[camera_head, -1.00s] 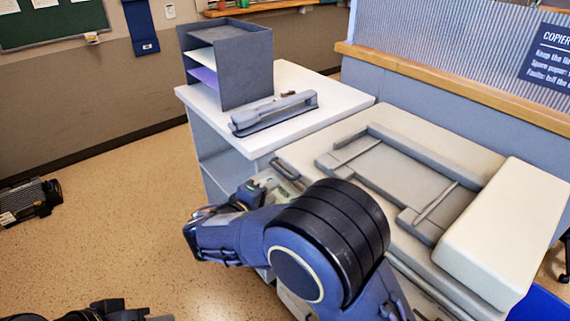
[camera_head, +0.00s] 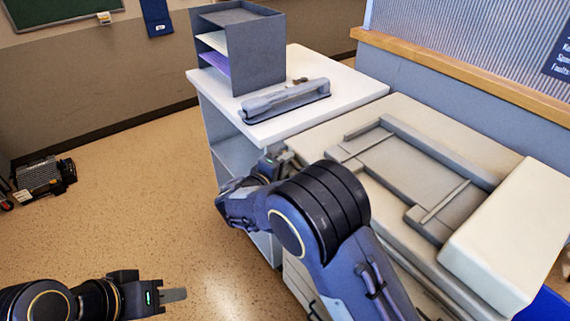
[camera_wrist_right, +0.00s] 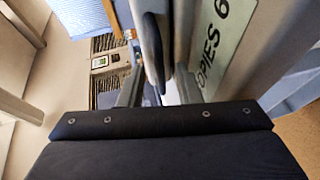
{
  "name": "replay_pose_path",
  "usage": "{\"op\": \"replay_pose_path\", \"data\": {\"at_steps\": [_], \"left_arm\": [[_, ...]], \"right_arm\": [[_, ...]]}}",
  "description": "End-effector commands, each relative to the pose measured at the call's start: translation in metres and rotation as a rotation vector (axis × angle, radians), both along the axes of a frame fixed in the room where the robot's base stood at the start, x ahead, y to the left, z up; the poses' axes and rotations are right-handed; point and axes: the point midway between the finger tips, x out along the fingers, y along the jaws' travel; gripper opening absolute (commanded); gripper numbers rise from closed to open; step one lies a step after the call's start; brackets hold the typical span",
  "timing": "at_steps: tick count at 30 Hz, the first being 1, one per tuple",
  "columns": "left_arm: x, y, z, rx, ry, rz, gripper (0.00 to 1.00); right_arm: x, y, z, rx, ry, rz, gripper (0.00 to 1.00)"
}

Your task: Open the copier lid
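A white side table (camera_head: 345,92) adjoins the copier, holding a grey paper organizer (camera_head: 258,60) and a grey hole punch or stapler (camera_head: 287,100). A partition with a wooden ledge (camera_head: 470,80) stands behind. A dark machine (camera_head: 40,178) lies on the floor at left; floor between is clear.

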Motion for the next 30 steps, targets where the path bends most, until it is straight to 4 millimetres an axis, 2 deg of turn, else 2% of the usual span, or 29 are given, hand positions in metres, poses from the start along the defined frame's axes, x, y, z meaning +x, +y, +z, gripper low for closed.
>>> {"op": "replay_pose_path", "data": {"at_steps": [3,9,10,20,23,26,30], "left_arm": [[0.0,0.0,0.0,0.0,0.0,0.0,0.36],[0.0,0.0,0.0,0.0,0.0,0.0,0.36],[0.0,0.0,0.0,0.0,0.0,0.0,0.36],[0.0,0.0,0.001,0.0,0.0,0.0,0.36],[0.0,0.0,0.005,0.0,0.0,0.0,0.36],[0.0,0.0,0.014,0.0,0.0,0.0,0.36],[0.0,0.0,0.035,0.0,0.0,0.0,0.36]], "right_arm": [[0.0,0.0,0.0,0.0,0.0,0.0,0.28],[0.0,0.0,0.0,0.001,0.001,0.0,0.02],[0.0,0.0,0.0,0.001,0.001,0.0,0.0],[0.0,0.0,0.002,0.003,0.002,0.0,0.0],[0.0,0.0,0.01,0.012,0.006,-0.001,0.0],[0.0,-0.001,0.026,0.031,0.017,-0.001,0.0],[0.002,-0.005,0.065,0.08,0.047,-0.002,0.0]]}}
